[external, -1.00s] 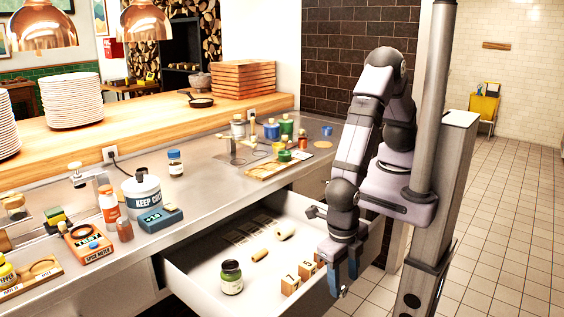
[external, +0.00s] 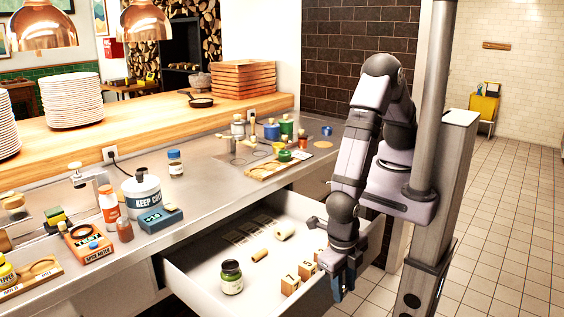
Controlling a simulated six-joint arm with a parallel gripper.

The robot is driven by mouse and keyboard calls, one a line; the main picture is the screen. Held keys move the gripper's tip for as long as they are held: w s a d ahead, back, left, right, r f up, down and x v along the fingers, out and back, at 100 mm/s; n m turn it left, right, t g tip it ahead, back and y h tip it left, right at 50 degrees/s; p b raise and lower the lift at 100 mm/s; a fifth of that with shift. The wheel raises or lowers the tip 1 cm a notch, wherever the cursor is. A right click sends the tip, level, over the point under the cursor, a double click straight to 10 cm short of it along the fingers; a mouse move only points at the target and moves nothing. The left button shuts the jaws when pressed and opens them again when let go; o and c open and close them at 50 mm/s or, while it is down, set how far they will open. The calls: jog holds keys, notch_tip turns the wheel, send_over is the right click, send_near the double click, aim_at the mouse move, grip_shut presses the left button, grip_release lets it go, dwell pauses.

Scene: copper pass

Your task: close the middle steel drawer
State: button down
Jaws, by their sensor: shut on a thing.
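The steel drawer (external: 203,264) is pulled well out from under the counter. In it are a dark jar with a green label (external: 231,277), numbered wooden blocks (external: 290,282) and two pale cylinders (external: 258,256). My gripper (external: 341,288) points down at the drawer's front, near its right part. Its fingers are shut on the drawer front. The exact grip, and any handle there, is hidden by the gripper and the drawer edge.
Tiled floor (external: 500,230) is free at the right.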

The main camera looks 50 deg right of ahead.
jog(key=b, duration=0.1)
send_over(250, 256)
jog(key=shift+d, duration=0.1)
dwell(0.3)
jog(key=c, duration=1.4)
grip_release()
jog(key=shift+o, duration=0.2)
jog(key=shift+r, duration=0.1)
notch_tip(250, 256, up, 7)
jog(key=a+b, duration=0.1)
jog(key=b, duration=0.1)
jog(key=shift+a+r, duration=0.1)
